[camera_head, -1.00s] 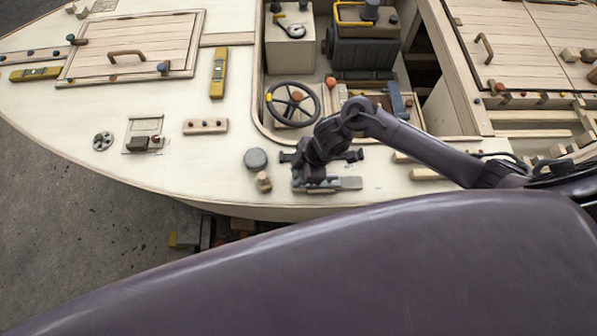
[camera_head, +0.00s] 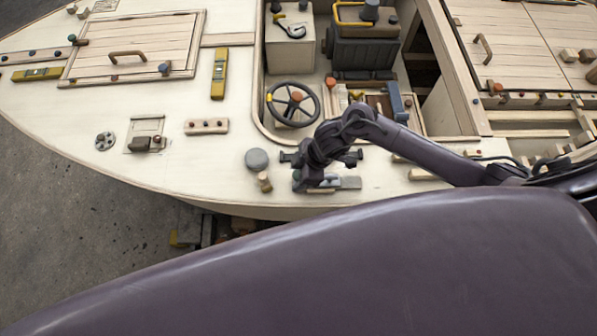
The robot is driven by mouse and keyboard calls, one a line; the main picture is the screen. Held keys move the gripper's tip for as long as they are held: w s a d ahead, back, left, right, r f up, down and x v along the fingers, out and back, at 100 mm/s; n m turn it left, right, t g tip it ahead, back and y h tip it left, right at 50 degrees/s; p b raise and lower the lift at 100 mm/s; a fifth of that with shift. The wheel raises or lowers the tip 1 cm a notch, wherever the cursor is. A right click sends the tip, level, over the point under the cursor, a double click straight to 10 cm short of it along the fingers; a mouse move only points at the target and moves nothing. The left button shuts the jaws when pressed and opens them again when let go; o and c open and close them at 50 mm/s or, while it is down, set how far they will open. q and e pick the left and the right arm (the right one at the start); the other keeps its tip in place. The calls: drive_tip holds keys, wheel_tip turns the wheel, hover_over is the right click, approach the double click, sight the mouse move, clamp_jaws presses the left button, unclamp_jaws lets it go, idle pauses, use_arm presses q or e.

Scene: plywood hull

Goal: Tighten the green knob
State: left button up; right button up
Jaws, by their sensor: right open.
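My right gripper (camera_head: 306,180) is low over the near edge of the pale deck, pointing down. Its jaws are open, though the fingers are small and dark here. A small greenish spot (camera_head: 297,174), which looks like the green knob, shows right at the gripper's left side. The gripper and wrist cover most of it, so I cannot tell whether the fingers are around it or only beside it. A flat grey plate (camera_head: 348,183) lies on the deck just right of the gripper. My left gripper is not in view.
A grey round cap (camera_head: 256,160) and a small wooden peg (camera_head: 265,182) stand close left of the gripper. A steering wheel (camera_head: 293,103) is behind it in the cockpit. The hull's near edge is just in front.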

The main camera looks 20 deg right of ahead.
drive_tip(key=v, duration=0.7)
drive_tip(key=shift+d+r, duration=0.15)
drive_tip(key=shift+r, duration=0.25)
